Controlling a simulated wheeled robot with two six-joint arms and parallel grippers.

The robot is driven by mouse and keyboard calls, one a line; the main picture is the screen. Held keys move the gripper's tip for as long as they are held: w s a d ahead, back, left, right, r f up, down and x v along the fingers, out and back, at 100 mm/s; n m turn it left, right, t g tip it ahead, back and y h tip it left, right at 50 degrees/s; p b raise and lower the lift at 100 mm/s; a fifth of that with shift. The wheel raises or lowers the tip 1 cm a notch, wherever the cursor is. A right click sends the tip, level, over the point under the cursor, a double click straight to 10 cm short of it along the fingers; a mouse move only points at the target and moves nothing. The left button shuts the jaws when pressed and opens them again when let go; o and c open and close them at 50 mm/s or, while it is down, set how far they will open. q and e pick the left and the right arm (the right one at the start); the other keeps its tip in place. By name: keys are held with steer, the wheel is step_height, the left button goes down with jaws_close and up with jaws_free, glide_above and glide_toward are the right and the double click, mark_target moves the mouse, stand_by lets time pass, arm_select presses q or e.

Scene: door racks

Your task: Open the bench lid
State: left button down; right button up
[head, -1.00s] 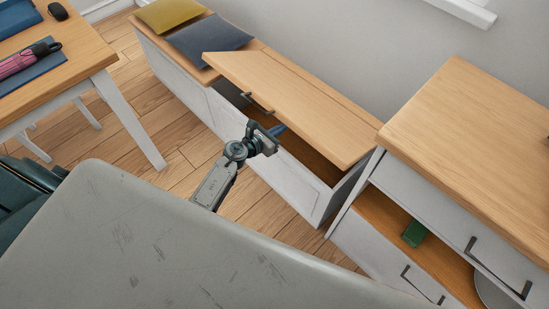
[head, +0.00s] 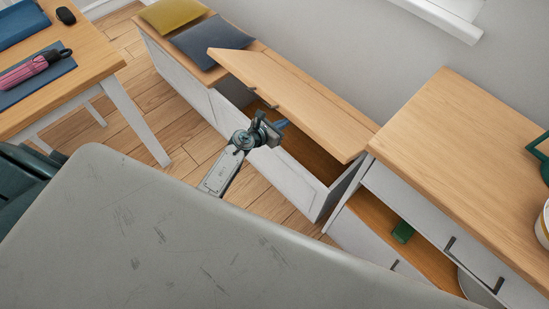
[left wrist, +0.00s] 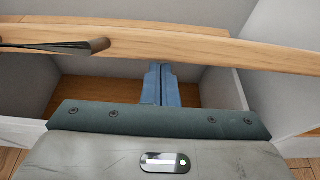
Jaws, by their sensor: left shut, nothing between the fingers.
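The bench lid (head: 300,95) is a wooden panel, partly raised and tilted, with its front edge lifted off the white bench (head: 290,175). In the left wrist view the lid's edge (left wrist: 200,48) crosses the top, with a dark handle (left wrist: 60,45) at left. My left gripper (head: 281,124) is at the bench's front opening, under the lid's front edge. In the left wrist view its blue fingers (left wrist: 161,84) are together and empty, pointing into the open compartment (left wrist: 100,95). I cannot tell whether they touch the lid. My right gripper is not in view.
A yellow cushion (head: 171,14) and a grey-blue cushion (head: 211,41) lie on the bench's fixed left part. A wooden-topped cabinet (head: 460,140) stands right of the bench, with a green object (head: 403,232) on its shelf. A desk (head: 95,60) is at the left.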

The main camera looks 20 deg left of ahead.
mark_target(287, 113)
arm_select(q)
steer(key=shift+w+d+r+p, duration=0.1)
steer(key=shift+w+r+p, duration=0.15)
steer(key=shift+r+p, duration=0.4)
steer(key=r+p, duration=0.1)
steer(key=w+p, duration=0.1)
steer(key=r+p, duration=0.1)
steer(key=shift+w+d+r+p, duration=0.2)
steer(key=shift+d+r+p, duration=0.1)
steer(key=shift+p, duration=0.1)
steer(key=w+r+p, duration=0.1)
steer(key=r+p, duration=0.1)
steer(key=p, duration=0.1)
steer(key=shift+w+d+r, duration=0.3)
steer(key=shift+w+d, duration=0.05)
steer(key=w+d+r+p, duration=0.3)
steer(key=w+r, duration=0.2)
steer(key=w, duration=0.2)
steer(key=w+d+r+p, duration=0.2)
steer(key=w+r+p, duration=0.1)
steer(key=w+r, duration=0.3)
steer(key=shift+w+d, duration=0.4)
steer(key=shift+w, duration=0.05)
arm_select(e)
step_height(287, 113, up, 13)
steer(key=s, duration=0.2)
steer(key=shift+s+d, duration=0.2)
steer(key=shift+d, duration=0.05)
arm_select(q)
steer(key=shift+a, duration=0.1)
